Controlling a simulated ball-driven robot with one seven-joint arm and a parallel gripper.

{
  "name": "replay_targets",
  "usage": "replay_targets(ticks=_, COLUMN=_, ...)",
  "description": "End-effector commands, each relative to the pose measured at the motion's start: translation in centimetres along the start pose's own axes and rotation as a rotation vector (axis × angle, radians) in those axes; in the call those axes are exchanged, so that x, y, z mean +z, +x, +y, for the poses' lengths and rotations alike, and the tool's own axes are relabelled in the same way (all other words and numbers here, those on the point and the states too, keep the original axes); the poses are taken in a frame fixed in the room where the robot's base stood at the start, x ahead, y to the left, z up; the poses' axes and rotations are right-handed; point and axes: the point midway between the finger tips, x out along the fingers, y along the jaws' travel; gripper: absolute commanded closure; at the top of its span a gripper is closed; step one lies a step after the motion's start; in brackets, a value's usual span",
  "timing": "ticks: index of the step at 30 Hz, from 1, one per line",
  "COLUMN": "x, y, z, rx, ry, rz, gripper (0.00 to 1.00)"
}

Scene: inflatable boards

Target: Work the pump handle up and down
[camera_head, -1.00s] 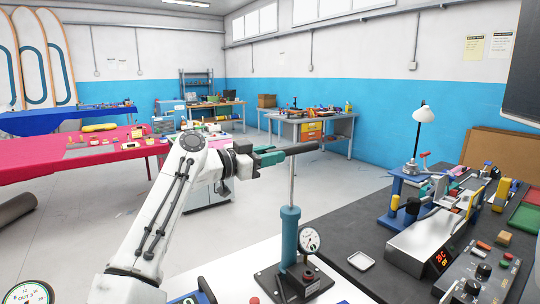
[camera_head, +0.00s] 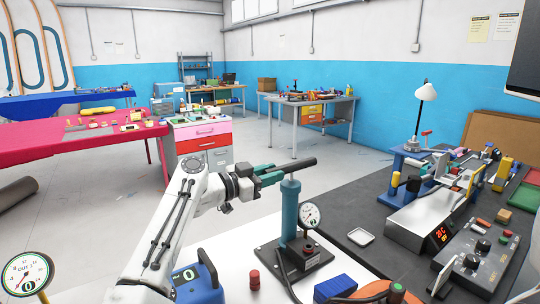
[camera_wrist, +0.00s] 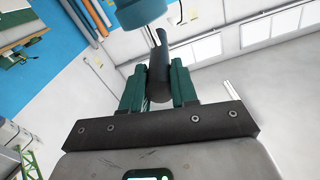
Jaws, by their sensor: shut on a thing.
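The pump is a teal upright cylinder (camera_head: 290,207) on a dark base plate (camera_head: 322,262), with a round dial gauge (camera_head: 309,215) on its right side. Its dark bar handle (camera_head: 300,166) sits low, just above the cylinder top, and little or no rod shows. My gripper (camera_head: 270,177) has green fingers shut on the left part of the handle. In the wrist view the fingers (camera_wrist: 159,85) close around the dark handle (camera_wrist: 160,60), and the teal cylinder end (camera_wrist: 138,12) shows at the top.
A red cylinder (camera_head: 254,280), a blue block (camera_head: 335,288) and a blue device (camera_head: 195,279) stand near the pump on the white surface. A white square dish (camera_head: 361,237) lies on the dark bench top. A lamp (camera_head: 425,92) and tools stand at the right.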

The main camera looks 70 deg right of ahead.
Motion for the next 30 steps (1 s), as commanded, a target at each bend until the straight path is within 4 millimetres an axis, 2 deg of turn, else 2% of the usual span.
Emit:
replay_targets(ticks=1, x=1.35, y=-0.05, z=0.22, rx=0.0, ry=-0.006, rz=-0.006, gripper=1.0)
replay_targets(ticks=3, x=1.84, y=-0.05, z=0.34, rx=0.0, ry=-0.005, rz=-0.006, gripper=1.0)
replay_targets(ticks=13, x=2.16, y=-0.06, z=0.43, rx=0.002, ry=-0.005, rz=-0.009, gripper=1.0)
replay_targets(ticks=14, x=2.16, y=-0.06, z=0.42, rx=0.002, ry=-0.005, rz=-0.009, gripper=0.69)
replay_targets(ticks=18, x=2.01, y=-0.04, z=0.41, rx=0.002, ry=-0.004, rz=-0.007, gripper=0.55)
replay_targets(ticks=21, x=1.87, y=-0.03, z=0.38, rx=0.001, ry=-0.003, rz=-0.006, gripper=0.46)
replay_targets(ticks=30, x=1.69, y=-0.37, z=0.32, rx=0.0, ry=-0.001, rz=-0.004, gripper=0.46)
